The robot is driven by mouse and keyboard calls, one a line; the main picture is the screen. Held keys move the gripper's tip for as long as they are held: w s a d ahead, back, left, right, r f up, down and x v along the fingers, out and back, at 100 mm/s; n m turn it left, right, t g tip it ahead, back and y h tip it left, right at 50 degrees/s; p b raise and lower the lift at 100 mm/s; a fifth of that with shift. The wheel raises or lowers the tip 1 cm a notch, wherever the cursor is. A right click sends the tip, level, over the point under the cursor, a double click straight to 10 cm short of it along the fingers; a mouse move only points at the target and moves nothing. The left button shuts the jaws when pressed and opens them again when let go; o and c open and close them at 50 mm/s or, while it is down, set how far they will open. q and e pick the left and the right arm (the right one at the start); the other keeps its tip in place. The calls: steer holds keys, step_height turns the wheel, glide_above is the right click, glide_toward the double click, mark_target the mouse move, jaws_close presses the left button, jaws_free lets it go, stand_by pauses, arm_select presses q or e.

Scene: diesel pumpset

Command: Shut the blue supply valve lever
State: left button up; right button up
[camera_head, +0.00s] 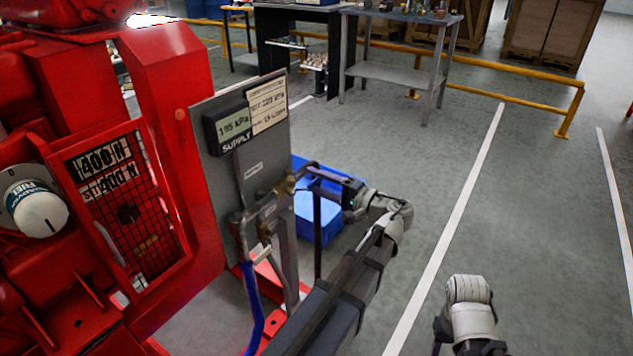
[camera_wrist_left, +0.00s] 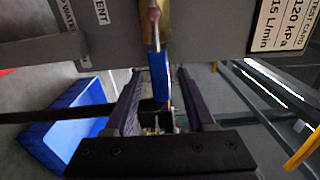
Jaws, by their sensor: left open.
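The supply valve has a brass body (camera_head: 287,186) on the grey panel (camera_head: 215,180), under the SUPPLY display (camera_head: 233,126). In the left wrist view its lever, a long blue handle (camera_wrist_left: 160,76) on a metal stem, points from the brass body (camera_wrist_left: 165,25) towards my gripper. My left gripper (camera_head: 312,174) is at the valve, reaching in from the right. In the left wrist view its open dark fingers (camera_wrist_left: 160,85) stand either side of the lever's end, with gaps showing. In the head view the gripper mostly hides the lever. My right gripper is out of view.
Red pumpset machinery (camera_head: 175,110) fills the left. A blue bin (camera_head: 318,215) stands on the floor behind my left arm. Pipes and a blue hose (camera_head: 250,300) run below the valve. A workbench (camera_head: 400,75) and yellow rail (camera_head: 540,110) are farther back. The floor at right is clear.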

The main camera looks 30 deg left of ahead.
arm_select(q)
steer(key=shift+a, duration=0.25)
jaws_close()
stand_by(0.3)
stand_by(0.9)
